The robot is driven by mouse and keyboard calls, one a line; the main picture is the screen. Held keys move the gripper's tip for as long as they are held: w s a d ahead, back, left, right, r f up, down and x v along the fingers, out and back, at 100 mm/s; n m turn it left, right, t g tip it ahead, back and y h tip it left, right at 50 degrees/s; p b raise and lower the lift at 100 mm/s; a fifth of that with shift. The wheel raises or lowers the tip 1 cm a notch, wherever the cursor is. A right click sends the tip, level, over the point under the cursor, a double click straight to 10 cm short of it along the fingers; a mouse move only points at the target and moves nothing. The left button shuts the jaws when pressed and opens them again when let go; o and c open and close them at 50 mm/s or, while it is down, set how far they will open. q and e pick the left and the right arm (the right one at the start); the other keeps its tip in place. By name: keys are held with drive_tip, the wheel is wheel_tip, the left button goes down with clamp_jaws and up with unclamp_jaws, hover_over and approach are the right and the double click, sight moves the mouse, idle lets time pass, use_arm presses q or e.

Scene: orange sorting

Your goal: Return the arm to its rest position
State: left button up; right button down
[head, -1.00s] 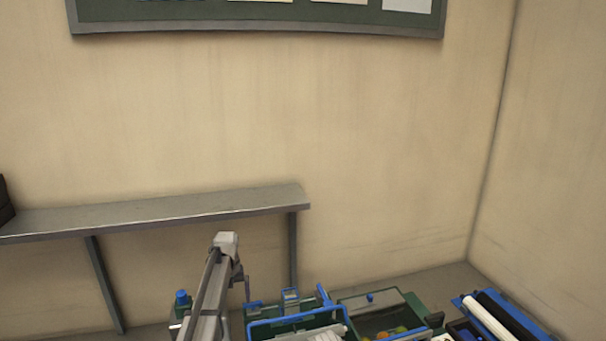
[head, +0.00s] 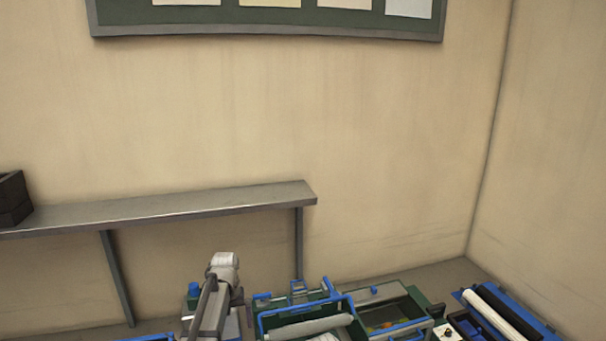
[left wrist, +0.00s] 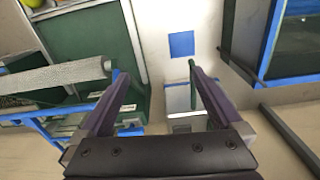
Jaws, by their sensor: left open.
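My left arm (head: 212,305) reaches up from the bottom edge in the head view, left of the green and blue bins. Its gripper is mostly hidden there behind the arm. In the left wrist view my left gripper (left wrist: 160,76) has its two dark purple fingers spread apart with nothing between them. A white panel with a blue square (left wrist: 181,44) shows beyond the fingers. My right gripper is in neither view.
A green bin with a blue rim (head: 262,325) stands right of my arm. A second bin (head: 412,302) holds some fruit. A blue rack with rolls (head: 500,312) is farther right. A grey shelf (head: 170,208) runs along the wall behind.

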use_arm(q)
drive_tip(key=s+d+m, duration=0.1)
drive_tip(key=s+d, duration=0.1)
drive_tip(key=s, duration=0.9)
drive_tip(key=s+d+m, duration=0.1)
drive_tip(key=s+d, duration=0.1)
drive_tip(key=s, duration=0.9)
drive_tip(key=s+d+f+m+b, duration=0.2)
drive_tip(key=d+f+b, duration=0.3)
drive_tip(key=f+b, duration=0.3)
drive_tip(key=s+d+f+m+y+b, duration=0.1)
drive_tip(key=s+d+f+m+b, duration=0.1)
drive_tip(key=d+f+b, duration=0.4)
drive_tip(key=shift+s+f+b, duration=0.75)
drive_tip(key=shift+f+b, duration=0.1)
